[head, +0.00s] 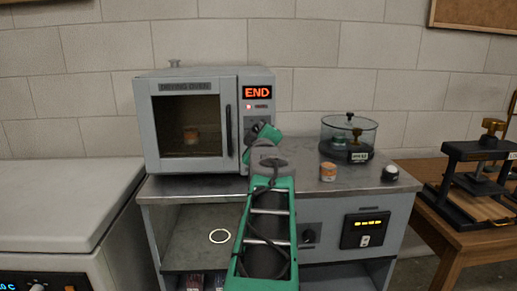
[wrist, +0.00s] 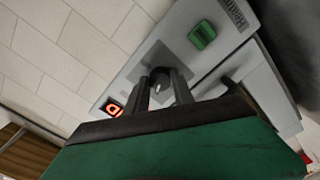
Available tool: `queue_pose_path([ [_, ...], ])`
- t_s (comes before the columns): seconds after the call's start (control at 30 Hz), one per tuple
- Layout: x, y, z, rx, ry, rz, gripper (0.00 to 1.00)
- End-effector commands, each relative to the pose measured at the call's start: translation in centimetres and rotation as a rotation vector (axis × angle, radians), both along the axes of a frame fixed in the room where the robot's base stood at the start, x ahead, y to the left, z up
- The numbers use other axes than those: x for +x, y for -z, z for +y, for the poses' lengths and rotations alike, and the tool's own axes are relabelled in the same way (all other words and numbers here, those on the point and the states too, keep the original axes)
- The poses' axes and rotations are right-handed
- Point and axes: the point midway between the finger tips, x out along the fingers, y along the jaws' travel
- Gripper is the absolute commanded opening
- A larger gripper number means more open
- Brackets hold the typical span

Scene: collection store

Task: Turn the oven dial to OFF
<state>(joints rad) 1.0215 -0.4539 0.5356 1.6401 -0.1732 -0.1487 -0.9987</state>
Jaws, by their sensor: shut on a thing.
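The drying oven (head: 164,130) stands on a metal-topped bench, its door shut and its display (head: 257,92) showing END in red. The display also shows in part in the wrist view (wrist: 113,107). The dark round dial (wrist: 159,75) is on the oven's front panel in the wrist view; my green arm hides it in the head view. My gripper (wrist: 162,82) is shut on the dial, one dark finger on each side. The dial's marks and setting cannot be read.
A green switch (wrist: 202,35) sits on the panel beyond the dial. The oven's door handle (head: 228,130) is left of my arm.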

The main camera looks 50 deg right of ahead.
Motion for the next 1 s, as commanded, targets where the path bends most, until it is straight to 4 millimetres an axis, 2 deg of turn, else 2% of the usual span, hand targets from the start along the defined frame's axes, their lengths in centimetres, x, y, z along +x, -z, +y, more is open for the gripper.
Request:
queue_pose_path([
  [0.03, -0.02, 0.65, -0.04, -0.031, 0.001, 0.030, 0.00],
  [1.0, -0.01, 0.09, -0.05, -0.616, 0.001, 0.699, 0.00],
])
